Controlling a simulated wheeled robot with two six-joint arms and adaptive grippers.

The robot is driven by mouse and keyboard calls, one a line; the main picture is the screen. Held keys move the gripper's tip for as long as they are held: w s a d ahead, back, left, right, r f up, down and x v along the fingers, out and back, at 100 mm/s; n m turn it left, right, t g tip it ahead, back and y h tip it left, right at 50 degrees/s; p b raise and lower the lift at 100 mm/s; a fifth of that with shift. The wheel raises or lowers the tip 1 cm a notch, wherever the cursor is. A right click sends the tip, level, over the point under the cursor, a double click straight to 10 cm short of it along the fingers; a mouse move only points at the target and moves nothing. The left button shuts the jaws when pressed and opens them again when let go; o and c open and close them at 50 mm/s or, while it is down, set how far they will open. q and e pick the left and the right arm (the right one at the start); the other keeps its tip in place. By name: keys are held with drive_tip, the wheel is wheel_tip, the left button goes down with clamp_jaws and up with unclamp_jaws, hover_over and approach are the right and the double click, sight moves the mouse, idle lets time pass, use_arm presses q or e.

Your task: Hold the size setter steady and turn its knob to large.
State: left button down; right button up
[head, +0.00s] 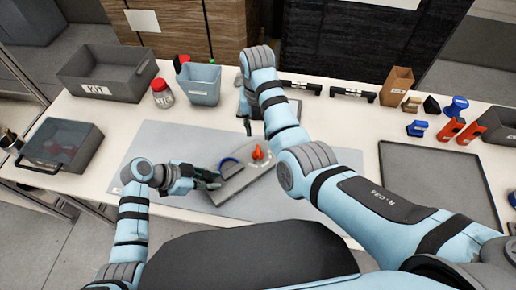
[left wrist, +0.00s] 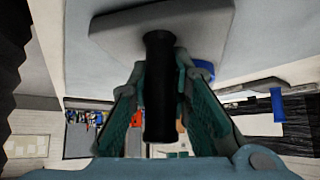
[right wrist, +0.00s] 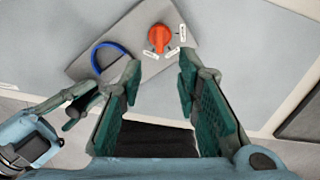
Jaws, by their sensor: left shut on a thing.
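The size setter is a grey plate (head: 232,190) lying at a slant on the mat, with an orange knob (head: 257,153) and a blue loop (head: 229,162). The right wrist view shows the knob (right wrist: 159,38) with small white labels (right wrist: 183,32) around it, too small to read. My left gripper (head: 214,180) is shut on the setter's black handle (left wrist: 158,85), with a finger on each side. My right gripper (head: 247,123) is open and empty, apart from the knob; its spread fingers (right wrist: 157,90) show in the right wrist view.
A grey mat (head: 140,180) lies under the setter. An empty dark tray (head: 440,180) and several small coloured parts (head: 455,105) are at right.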

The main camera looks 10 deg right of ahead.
sight(258, 151)
wheel_tip(258, 151, down, 11)
drive_tip(key=shift+c, duration=0.4)
clamp_jaws()
